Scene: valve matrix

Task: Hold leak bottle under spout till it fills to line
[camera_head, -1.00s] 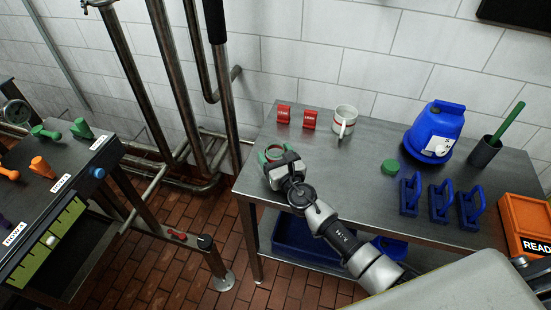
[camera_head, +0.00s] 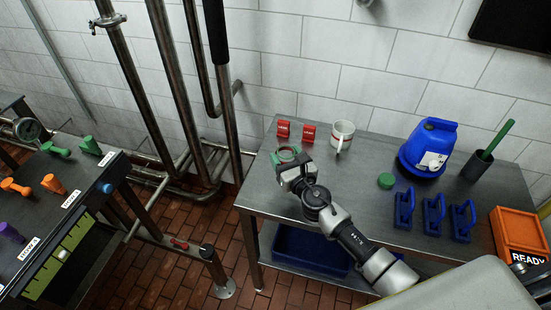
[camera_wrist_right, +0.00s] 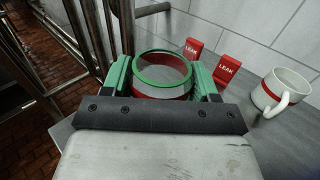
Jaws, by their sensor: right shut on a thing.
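The leak bottle is a clear, open-topped jar with a green rim and a red band (camera_wrist_right: 161,75). In the head view its rim (camera_head: 286,152) shows near the left end of the steel table. My right gripper (camera_wrist_right: 162,88) is shut on it, with a green finger on either side. The jar looks roughly upright, and its inside looks empty. Its base is hidden, so I cannot tell whether it touches the tabletop. I cannot make out a spout above it. My left gripper is not in view.
Two red LEAK tags (camera_head: 296,131) and a white mug (camera_head: 342,136) stand behind the jar. A green lid (camera_head: 385,181), blue container (camera_head: 429,148), several blue clamps and an orange READY bin (camera_head: 517,232) lie right. Upright pipes (camera_head: 180,85) stand left of the table.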

